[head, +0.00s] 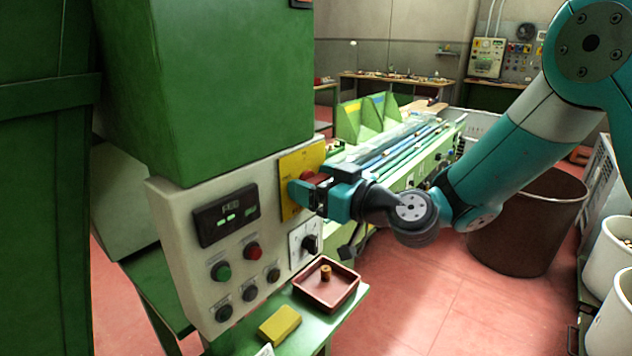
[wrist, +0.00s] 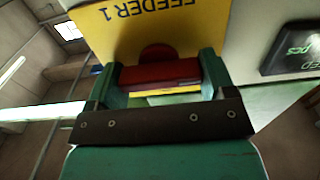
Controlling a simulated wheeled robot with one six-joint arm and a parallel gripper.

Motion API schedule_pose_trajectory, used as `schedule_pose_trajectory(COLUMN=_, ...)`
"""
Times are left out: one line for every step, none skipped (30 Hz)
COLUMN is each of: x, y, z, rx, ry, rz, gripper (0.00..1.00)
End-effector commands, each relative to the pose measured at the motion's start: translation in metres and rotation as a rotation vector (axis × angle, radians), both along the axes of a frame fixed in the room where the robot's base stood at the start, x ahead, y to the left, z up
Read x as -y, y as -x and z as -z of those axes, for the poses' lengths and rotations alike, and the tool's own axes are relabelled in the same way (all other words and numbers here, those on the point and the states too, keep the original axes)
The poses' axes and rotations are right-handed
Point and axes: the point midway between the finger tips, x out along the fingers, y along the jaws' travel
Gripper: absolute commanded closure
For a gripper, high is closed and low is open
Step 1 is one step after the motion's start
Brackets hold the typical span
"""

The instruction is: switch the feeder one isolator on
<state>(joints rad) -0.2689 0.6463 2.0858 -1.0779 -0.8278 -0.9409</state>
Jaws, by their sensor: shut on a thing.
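The feeder one isolator is a red rotary handle (head: 308,176) on a yellow plate (head: 289,167) at the upper right of the pale control box. In the wrist view the yellow plate (wrist: 120,30) reads "FEEDER 1" upside down. My gripper (head: 304,192) is at the plate. In the wrist view its two green fingers (wrist: 161,78) are closed on the red handle (wrist: 160,72), which spans the gap between them. In the head view the fingers hide part of the handle and plate. Whether the handle points to on or off cannot be read.
The control box (head: 180,225) also carries a display (head: 227,214), a green button (head: 221,271), a red button (head: 253,251) and a black selector (head: 310,243) below my gripper. A red tray (head: 345,289) holds a cork. A yellow block (head: 279,324) lies nearby.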

Motion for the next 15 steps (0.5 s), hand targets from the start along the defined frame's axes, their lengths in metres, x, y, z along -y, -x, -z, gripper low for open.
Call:
schedule_pose_trajectory(x=0.0001, y=0.0001, z=0.0000, rx=-0.002, ry=-0.001, rz=0.000, gripper=0.47)
schedule_pose_trajectory(x=0.0002, y=0.0001, z=0.0000, rx=-0.003, ry=-0.002, rz=0.000, gripper=0.47)
schedule_pose_trajectory(x=0.0002, y=0.0001, z=0.0001, rx=-0.006, ry=-0.005, rz=0.000, gripper=0.47)
schedule_pose_trajectory(x=0.0002, y=0.0001, z=0.0001, rx=-0.009, ry=-0.007, rz=0.000, gripper=0.47)
schedule_pose_trajectory(x=0.0002, y=0.0000, z=0.0002, rx=-0.014, ry=-0.011, rz=0.000, gripper=0.47)
schedule_pose_trajectory(x=0.0002, y=0.0000, z=0.0003, rx=-0.023, ry=-0.018, rz=0.000, gripper=0.47)
schedule_pose_trajectory(x=0.0002, y=0.0000, z=0.0004, rx=-0.029, ry=-0.024, rz=0.000, gripper=0.47)
schedule_pose_trajectory(x=0.0002, y=-0.0001, z=0.0005, rx=-0.038, ry=-0.031, rz=0.000, gripper=0.47)
schedule_pose_trajectory(x=0.0003, y=-0.0002, z=0.0007, rx=-0.052, ry=-0.042, rz=0.000, gripper=0.47)
schedule_pose_trajectory(x=0.0003, y=-0.0003, z=0.0009, rx=-0.064, ry=-0.051, rz=0.000, gripper=0.47)
schedule_pose_trajectory(x=0.0004, y=-0.0003, z=0.0011, rx=-0.077, ry=-0.061, rz=0.000, gripper=0.47)
schedule_pose_trajectory(x=0.0004, y=-0.0006, z=0.0013, rx=-0.096, ry=-0.077, rz=0.000, gripper=0.47)
schedule_pose_trajectory(x=0.0005, y=-0.0006, z=0.0013, rx=-0.114, ry=-0.090, rz=0.000, gripper=0.47)
schedule_pose_trajectory(x=0.0005, y=-0.0006, z=0.0014, rx=-0.131, ry=-0.104, rz=0.000, gripper=0.47)
schedule_pose_trajectory(x=0.0006, y=-0.0007, z=0.0012, rx=-0.156, ry=-0.124, rz=-0.001, gripper=0.47)
